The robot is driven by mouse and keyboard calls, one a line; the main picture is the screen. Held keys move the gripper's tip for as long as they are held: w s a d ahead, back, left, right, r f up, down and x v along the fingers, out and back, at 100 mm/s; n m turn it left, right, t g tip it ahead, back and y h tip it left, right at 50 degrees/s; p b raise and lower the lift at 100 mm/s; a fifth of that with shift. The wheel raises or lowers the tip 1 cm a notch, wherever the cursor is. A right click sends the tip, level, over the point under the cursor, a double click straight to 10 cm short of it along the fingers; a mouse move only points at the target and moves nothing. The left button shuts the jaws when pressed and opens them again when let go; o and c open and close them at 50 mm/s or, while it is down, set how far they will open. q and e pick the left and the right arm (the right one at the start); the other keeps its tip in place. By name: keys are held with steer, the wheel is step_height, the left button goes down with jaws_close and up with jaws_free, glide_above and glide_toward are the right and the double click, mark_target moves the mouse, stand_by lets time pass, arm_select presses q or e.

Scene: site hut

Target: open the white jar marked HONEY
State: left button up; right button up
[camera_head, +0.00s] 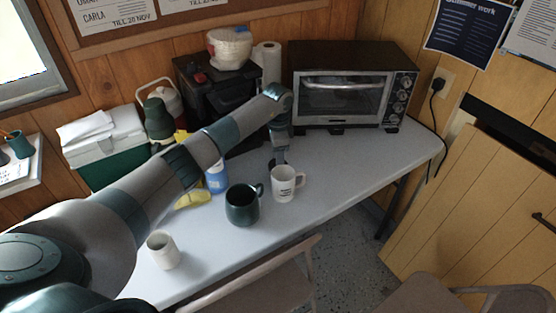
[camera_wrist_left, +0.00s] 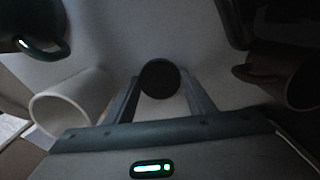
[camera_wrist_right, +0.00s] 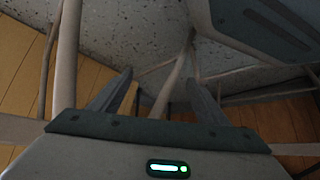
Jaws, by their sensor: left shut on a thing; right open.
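My left gripper (camera_head: 279,158) points down at the table just behind a white mug with dark print (camera_head: 286,184). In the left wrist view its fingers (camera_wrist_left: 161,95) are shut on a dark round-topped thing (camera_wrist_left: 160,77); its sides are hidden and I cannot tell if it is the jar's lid. I can read HONEY on nothing in view. A white cup (camera_head: 163,250) stands at the table's near left. My right gripper (camera_wrist_right: 157,98) is open and empty in the right wrist view, above the floor and folding-chair legs.
A dark green mug (camera_head: 242,205), a blue-and-white container (camera_head: 216,178) and a yellow thing (camera_head: 193,200) stand near my left arm. A toaster oven (camera_head: 345,88) and coffee maker (camera_head: 212,88) are at the back. The table's (camera_head: 352,165) right part is clear. Chairs (camera_head: 255,285) stand in front.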

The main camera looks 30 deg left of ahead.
steer(key=shift+s+a+f, duration=0.1)
steer(key=shift+s+a, duration=0.1)
arm_select(q)
steer(key=shift+f, duration=0.1)
steer(key=o, duration=1.2)
arm_select(e)
steer(key=shift+d, duration=0.2)
steer(key=shift+s+d, duration=0.1)
steer(key=shift+d, duration=0.1)
